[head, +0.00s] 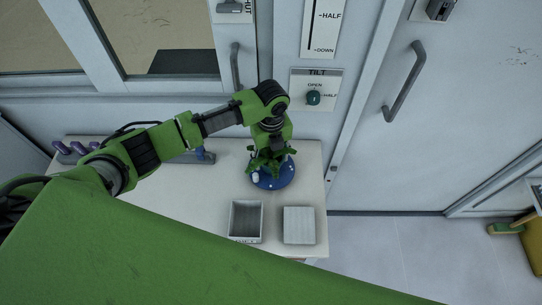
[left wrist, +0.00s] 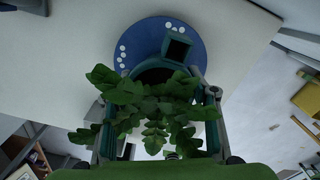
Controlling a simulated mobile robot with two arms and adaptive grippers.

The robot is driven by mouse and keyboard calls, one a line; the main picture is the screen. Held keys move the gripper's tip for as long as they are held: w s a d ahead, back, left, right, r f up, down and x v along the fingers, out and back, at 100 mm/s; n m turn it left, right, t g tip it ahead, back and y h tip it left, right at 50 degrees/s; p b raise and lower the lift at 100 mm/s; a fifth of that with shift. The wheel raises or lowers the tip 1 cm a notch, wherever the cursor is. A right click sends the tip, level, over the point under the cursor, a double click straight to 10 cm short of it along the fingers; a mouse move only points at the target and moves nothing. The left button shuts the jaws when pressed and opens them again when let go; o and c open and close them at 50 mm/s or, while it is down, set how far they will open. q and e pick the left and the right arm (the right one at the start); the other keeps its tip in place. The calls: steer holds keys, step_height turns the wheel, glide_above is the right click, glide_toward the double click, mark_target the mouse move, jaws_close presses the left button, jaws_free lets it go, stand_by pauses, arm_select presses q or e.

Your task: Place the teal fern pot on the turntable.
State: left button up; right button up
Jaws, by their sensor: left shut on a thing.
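The turntable is a blue round disc (head: 273,182) with white dots, on the white table in the head view; the left wrist view shows it at the top (left wrist: 140,52). My left gripper (head: 268,157) is over it, shut on the teal fern pot. Green fern leaves (left wrist: 150,112) spread between the fingers in the left wrist view and hide most of the pot, whose teal rim (left wrist: 153,68) overlaps the near part of the disc. I cannot tell whether the pot touches the disc. A small dark square-topped teal piece (left wrist: 178,46) shows over the disc's right part. My right gripper is out of view.
An open grey box (head: 233,220) and a pale square box (head: 299,225) stand at the table's near right. Purple and blue items (head: 78,148) line the table's back left. A wall panel with a green knob (head: 313,97) is behind. Bare table (head: 205,195) lies left of the disc.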

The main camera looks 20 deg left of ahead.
mark_target(271, 155)
arm_select(q)
steer(key=shift+f, duration=0.2)
steer(key=o, duration=1.2)
steer(key=shift+r, duration=0.15)
step_height(271, 155, up, 11)
steer(key=shift+f+b, duration=0.1)
steer(key=shift+b, duration=0.8)
steer(key=shift+r, duration=0.7)
